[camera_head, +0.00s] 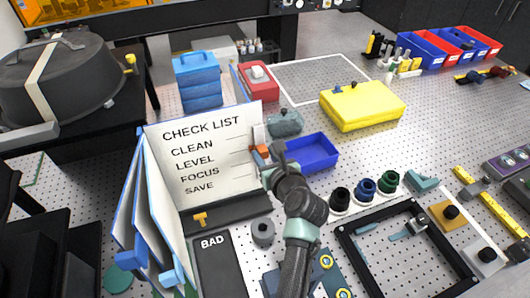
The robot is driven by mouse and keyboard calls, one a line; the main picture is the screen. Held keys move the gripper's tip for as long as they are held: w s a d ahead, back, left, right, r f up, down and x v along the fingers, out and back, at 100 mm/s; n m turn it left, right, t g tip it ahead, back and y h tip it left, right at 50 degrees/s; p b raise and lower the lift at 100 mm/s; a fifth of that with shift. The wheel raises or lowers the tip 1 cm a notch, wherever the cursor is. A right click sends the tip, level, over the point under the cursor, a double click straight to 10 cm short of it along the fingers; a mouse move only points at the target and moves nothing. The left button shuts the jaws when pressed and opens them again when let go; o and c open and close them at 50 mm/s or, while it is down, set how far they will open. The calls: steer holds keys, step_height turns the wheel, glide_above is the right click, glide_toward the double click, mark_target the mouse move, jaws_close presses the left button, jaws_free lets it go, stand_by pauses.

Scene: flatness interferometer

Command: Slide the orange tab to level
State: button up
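The check list board (215,190) stands upright left of centre, with the rows CLEAN, LEVEL, FOCUS and SAVE in black letters. The small orange tab (261,150) is at the board's right edge. It appears roughly in line with the LEVEL row (195,164), though the exact alignment is hard to read. My gripper (268,163) is at the board's right edge, just below and beside the tab. Its fingers are small and partly hidden, so I cannot tell whether they touch the tab or are open.
A blue tray (318,152) lies right of my gripper, with a teal-grey object (285,122) behind it. A yellow case (362,105) stands farther back. Dark round knobs (341,196) and a black square frame (352,244) lie to the right. A grey cylinder (263,231) stands in front.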

steer(key=shift+o, duration=1.3)
steer(key=b+v, duration=0.1)
steer(key=v, duration=1.2)
